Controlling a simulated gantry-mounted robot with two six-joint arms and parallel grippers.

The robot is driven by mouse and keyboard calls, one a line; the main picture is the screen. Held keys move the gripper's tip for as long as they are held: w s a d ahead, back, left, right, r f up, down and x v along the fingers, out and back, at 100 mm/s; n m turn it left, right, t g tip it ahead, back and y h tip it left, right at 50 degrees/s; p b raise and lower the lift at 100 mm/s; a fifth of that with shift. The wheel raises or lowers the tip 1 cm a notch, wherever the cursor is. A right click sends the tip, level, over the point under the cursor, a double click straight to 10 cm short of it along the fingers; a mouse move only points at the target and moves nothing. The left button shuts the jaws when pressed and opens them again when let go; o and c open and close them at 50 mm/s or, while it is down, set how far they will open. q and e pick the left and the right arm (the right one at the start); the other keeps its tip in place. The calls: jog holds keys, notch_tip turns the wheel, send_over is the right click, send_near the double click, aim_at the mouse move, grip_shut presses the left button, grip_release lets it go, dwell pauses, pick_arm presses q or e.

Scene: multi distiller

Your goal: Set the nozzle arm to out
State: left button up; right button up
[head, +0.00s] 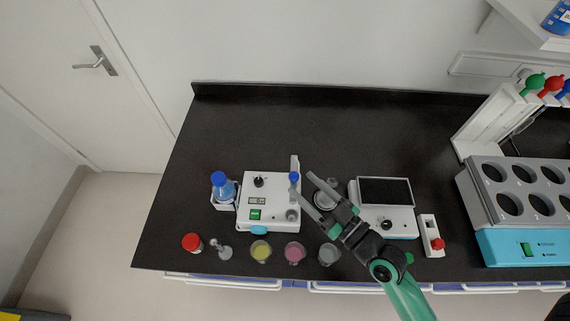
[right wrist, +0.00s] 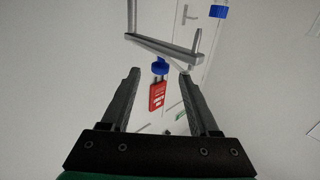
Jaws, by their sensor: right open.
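The white distiller unit (head: 262,218) stands at the front of the dark counter, with a black knob, a small display and a green switch. At its right side stands a grey upright (head: 295,162) with a blue knob-like part (head: 294,178); I cannot tell the nozzle arm's exact setting. In the right wrist view a grey bent bar (right wrist: 165,46), seemingly the nozzle arm, crosses beyond my fingertips. My right gripper (head: 304,185) is open and empty, its fingers pointing at the unit's right side. It also shows in the right wrist view (right wrist: 160,75). My left gripper is not in view.
A blue-capped bottle (head: 222,186) sits left of the unit. A red-capped jar (head: 192,242), yellow beaker (head: 261,250), pink beaker (head: 294,252) and grey beaker (head: 329,254) line the front. A screen device (head: 386,192) stands right. The counter behind is clear.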

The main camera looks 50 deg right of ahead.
jog(key=w, duration=0.7)
jog(key=shift+w+d+p, duration=0.25)
jog(key=shift+w+p, duration=0.1)
grip_shut()
dwell(0.9)
